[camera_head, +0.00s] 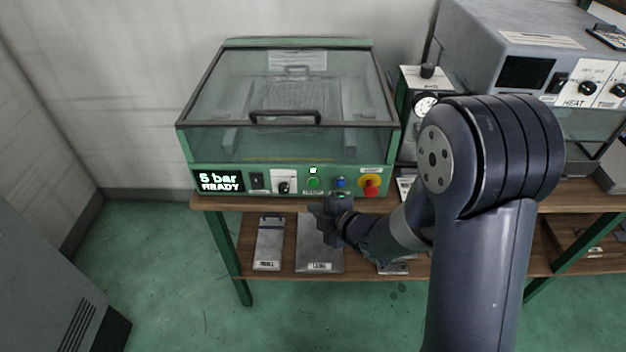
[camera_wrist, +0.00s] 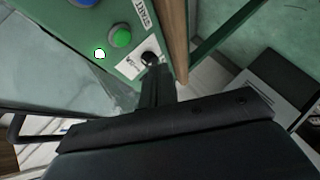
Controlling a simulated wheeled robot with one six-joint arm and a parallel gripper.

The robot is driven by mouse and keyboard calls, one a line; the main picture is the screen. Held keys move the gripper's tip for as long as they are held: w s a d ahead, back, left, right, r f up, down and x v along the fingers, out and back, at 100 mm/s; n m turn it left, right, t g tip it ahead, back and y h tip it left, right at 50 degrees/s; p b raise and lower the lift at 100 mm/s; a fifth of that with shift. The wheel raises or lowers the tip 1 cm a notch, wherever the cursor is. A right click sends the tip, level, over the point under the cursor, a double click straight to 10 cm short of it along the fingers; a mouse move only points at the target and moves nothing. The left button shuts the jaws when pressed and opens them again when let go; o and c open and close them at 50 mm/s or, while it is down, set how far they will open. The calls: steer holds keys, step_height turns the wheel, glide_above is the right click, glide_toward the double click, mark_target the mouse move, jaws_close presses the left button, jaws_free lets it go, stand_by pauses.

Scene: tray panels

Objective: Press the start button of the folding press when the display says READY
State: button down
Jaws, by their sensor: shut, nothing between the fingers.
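The folding press (camera_head: 195,150) is a green box with a clear lid, which is shut. Its display (camera_head: 218,181) reads "5 bar READY". The green start button (camera_head: 313,183) is on the front panel, with a lit white lamp (camera_head: 313,170) above it. In the wrist view the green button (camera_wrist: 120,37) and lit lamp (camera_wrist: 99,54) are at the upper left. My gripper (camera_head: 322,210) is shut and empty, low in front of the panel beneath the buttons. In the wrist view its fingers (camera_wrist: 157,82) appear near the black knob, apart from the green button.
A blue button (camera_head: 340,182) and a red knob on yellow (camera_head: 370,185) are right of the green button. A black rotary knob (camera_head: 283,187) and black switch (camera_head: 257,181) are left. A gauge unit (camera_head: 426,105) and a grey heating machine (camera_head: 500,62) stand at right. Metal plates lie on the lower shelf.

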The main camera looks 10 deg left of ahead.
mark_target(313, 183)
steer(key=shift+w+a, duration=0.2)
steer(key=shift+w, duration=0.55)
steer(key=shift+w+a, duration=0.15)
steer(key=shift+w, duration=0.55)
steer(key=shift+w+a, duration=0.2)
steer(key=shift+w, duration=0.55)
steer(key=shift+w, duration=0.15)
steer(key=shift+w, duration=0.25)
steer(key=shift+w+a, duration=0.2)
steer(key=shift+w, duration=0.3)
stand_by(0.9)
steer(key=shift+s, duration=0.15)
steer(key=shift+s+d+b, duration=0.25)
steer(key=shift+s+b, duration=0.25)
steer(key=shift+s, duration=0.25)
